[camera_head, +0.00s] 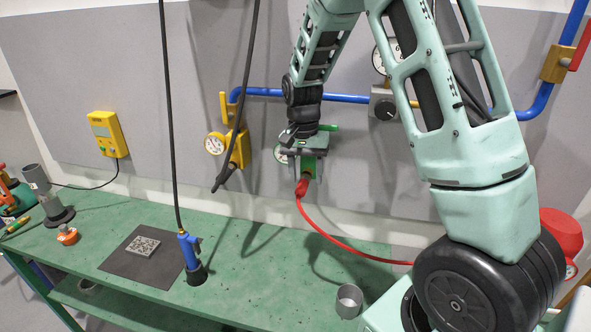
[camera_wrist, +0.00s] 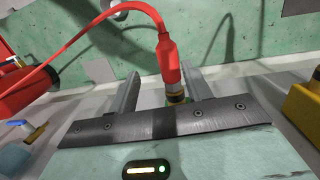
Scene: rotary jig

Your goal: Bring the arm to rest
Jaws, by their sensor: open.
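My arm reaches across the right half of the head view to the wall. My gripper (camera_head: 305,168) is at a green valve fitting (camera_head: 309,165) on the wall, above the bench. A red hose end (camera_head: 302,187) hangs below the fitting, and its red hose (camera_head: 345,246) curves down to the right. In the wrist view my gripper (camera_wrist: 163,80) has its two fingers apart, with the red hose end (camera_wrist: 170,62) and its brass collar between them in the picture. I cannot tell whether either finger touches it.
The green bench (camera_head: 240,275) holds a dark mat (camera_head: 120,262) with a patterned plate, a blue hanging tool (camera_head: 190,258) and a grey cup (camera_head: 349,300). A yellow valve (camera_head: 238,150) with a gauge is left of my gripper. A blue pipe (camera_head: 345,97) runs along the wall. Black cables hang at left.

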